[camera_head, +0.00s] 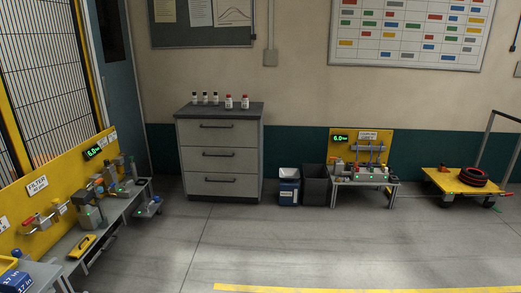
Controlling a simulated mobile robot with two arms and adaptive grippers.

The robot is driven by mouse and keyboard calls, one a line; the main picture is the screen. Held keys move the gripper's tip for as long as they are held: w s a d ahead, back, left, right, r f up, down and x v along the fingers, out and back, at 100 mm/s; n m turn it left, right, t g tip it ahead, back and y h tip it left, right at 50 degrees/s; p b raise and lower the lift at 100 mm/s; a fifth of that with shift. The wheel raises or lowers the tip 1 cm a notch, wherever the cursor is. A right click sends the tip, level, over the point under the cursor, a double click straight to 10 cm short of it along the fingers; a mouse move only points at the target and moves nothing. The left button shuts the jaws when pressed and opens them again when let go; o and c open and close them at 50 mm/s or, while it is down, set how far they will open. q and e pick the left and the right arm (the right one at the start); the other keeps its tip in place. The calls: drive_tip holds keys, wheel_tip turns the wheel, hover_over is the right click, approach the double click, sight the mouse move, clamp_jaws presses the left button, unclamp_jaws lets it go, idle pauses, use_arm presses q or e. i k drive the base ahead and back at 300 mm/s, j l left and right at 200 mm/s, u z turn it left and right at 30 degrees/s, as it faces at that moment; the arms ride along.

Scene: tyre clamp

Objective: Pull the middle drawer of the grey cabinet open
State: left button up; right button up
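The grey cabinet (246,165) stands against the back wall, left of the picture's middle. It has three drawers with dark bar handles, and all three look shut. The middle drawer (200,158) has its handle (217,155) across the middle of its front. The top drawer (195,134) is above it and the bottom drawer (197,186) below it. Neither of my grippers is in view, and nothing touches the cabinet.
Small bottles (229,102) stand on the cabinet's top. A yellow-backed workbench (70,212) runs along the left. A yellow cart (450,182) is far right. The floor before the cabinet is clear.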

sight(242, 161)
drive_tip(key=i, duration=2.35)
drive_tip(key=i+l+u, duration=0.1)
drive_tip(key=i, duration=1.1)
drive_tip(key=i+l, duration=0.1)
drive_tip(key=i, duration=1.1)
